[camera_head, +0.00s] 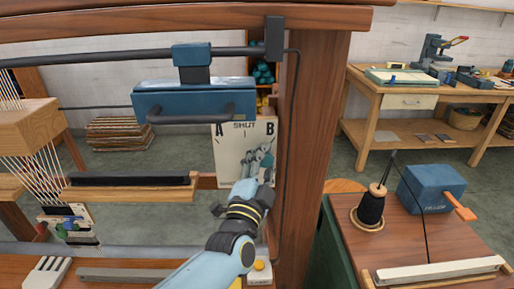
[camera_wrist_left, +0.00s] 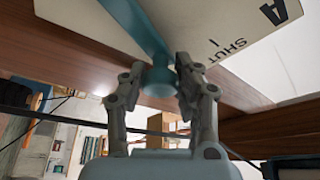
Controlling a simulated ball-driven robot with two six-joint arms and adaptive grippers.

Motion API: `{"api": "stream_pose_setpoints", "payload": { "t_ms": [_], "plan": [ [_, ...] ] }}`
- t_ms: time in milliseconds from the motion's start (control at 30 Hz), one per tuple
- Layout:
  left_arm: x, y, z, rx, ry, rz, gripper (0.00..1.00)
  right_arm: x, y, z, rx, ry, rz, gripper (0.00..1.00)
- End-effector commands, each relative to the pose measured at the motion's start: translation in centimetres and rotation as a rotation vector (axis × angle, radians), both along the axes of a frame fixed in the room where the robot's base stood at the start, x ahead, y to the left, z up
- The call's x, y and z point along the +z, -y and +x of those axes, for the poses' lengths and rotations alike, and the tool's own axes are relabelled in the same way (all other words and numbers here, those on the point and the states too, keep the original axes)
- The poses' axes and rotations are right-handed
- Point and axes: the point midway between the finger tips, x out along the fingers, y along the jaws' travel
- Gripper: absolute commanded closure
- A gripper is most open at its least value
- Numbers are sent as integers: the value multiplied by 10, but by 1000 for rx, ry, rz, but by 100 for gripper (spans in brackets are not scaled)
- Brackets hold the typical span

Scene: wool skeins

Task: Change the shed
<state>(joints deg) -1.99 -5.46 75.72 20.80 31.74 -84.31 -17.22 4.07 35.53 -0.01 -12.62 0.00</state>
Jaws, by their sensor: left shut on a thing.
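The shed panel (camera_head: 232,150) is a pale board marked A, SHUT and B, fixed beside the loom's right post. My left gripper (camera_head: 262,165) is in front of its right part, below the B mark, and hides much of the lever there. In the left wrist view my left gripper (camera_wrist_left: 163,70) is shut on the teal lever (camera_wrist_left: 138,25), with a finger on each side of its rounded end. The A and SHUT marks show to the right of the lever in that view. The white warp threads (camera_head: 45,165) run at the left. My right gripper is not in view.
A blue box with a bar handle (camera_head: 195,100) hangs above the panel. The thick wooden post (camera_head: 312,150) stands close right of my left gripper. A wooden cart (camera_head: 440,235) at the right holds a black yarn cone (camera_head: 371,207) and a blue box (camera_head: 431,188).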

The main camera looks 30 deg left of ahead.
Motion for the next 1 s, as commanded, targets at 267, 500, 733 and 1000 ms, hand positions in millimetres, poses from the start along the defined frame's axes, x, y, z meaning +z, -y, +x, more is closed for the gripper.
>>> {"api": "stream_pose_setpoints", "payload": {
  "t_ms": [267,500,733,1000],
  "plan": [
    [-2,5,3,0,-31,51,100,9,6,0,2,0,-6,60],
    [-3,5,3,0,-35,56,100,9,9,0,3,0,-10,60],
    [-3,5,3,-1,-35,55,65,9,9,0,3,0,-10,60],
    [-3,5,3,-1,-35,55,43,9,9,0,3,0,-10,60]
  ]
}}
